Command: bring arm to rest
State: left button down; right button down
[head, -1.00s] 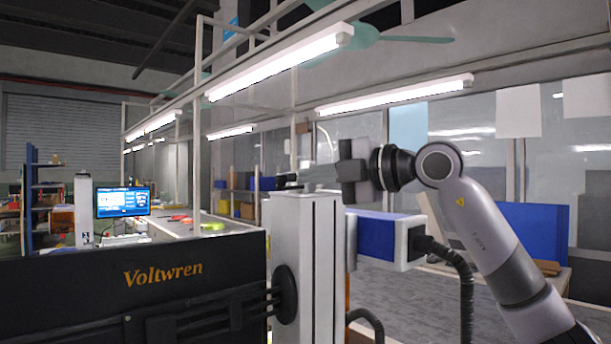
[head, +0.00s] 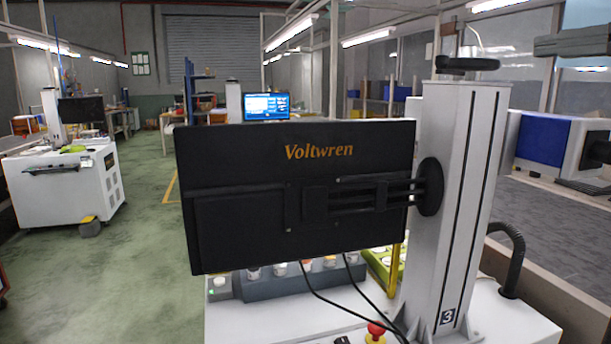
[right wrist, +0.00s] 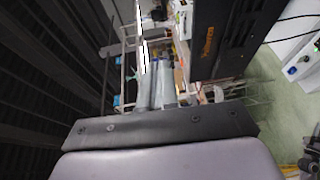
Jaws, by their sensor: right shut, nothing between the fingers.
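My right gripper (head: 545,46) shows at the upper right edge of the head view, its grey fingers together and pointing left. It is in the air, with nothing held. In the right wrist view its fingers (right wrist: 156,82) stand together beyond the dark gripper body. My right arm behind it is cut off by the edge of the head view. My left gripper is in neither view.
A black Voltwren monitor (head: 300,235) on a white column (head: 455,190) stands close in front. A blue and white box-shaped unit (head: 545,140) is to its right. A red button (head: 376,330) sits below. Open green floor (head: 130,270) lies left.

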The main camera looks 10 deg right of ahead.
jog(key=w+a+f+n+g+y, duration=0.2)
jog(key=w+a+f+g+y, duration=0.15)
jog(key=a+f, duration=0.35)
jog(key=w+a+f+n+g+y, duration=0.2)
jog(key=a+f+y, duration=0.3)
jog(key=a+f, duration=0.15)
notch_tip(320, 180, down, 17)
jog(key=w+a+m+t+h+p, duration=0.1)
jog(key=w+a+m+t+h, duration=0.1)
jog(key=m+t, duration=0.75)
notch_tip(320, 180, down, 13)
jog(key=s+d+m+h, duration=0.2)
jog(key=m+h, duration=0.5)
jog(key=m, duration=0.3)
jog(key=s+a+f+m+g+h, duration=0.1)
jog(key=s+f+g, duration=0.3)
jog(key=s+f, duration=0.5)
jog(key=s+a+f+m+g+h+p, duration=0.1)
jog(key=s+f+m+g+h, duration=0.3)
jog(key=s+f, duration=0.6)
notch_tip(320, 180, down, 6)
jog(key=shift+s+m+g, duration=0.25)
jog(key=shift+m+g, duration=0.1)
jog(key=shift+g, duration=0.05)
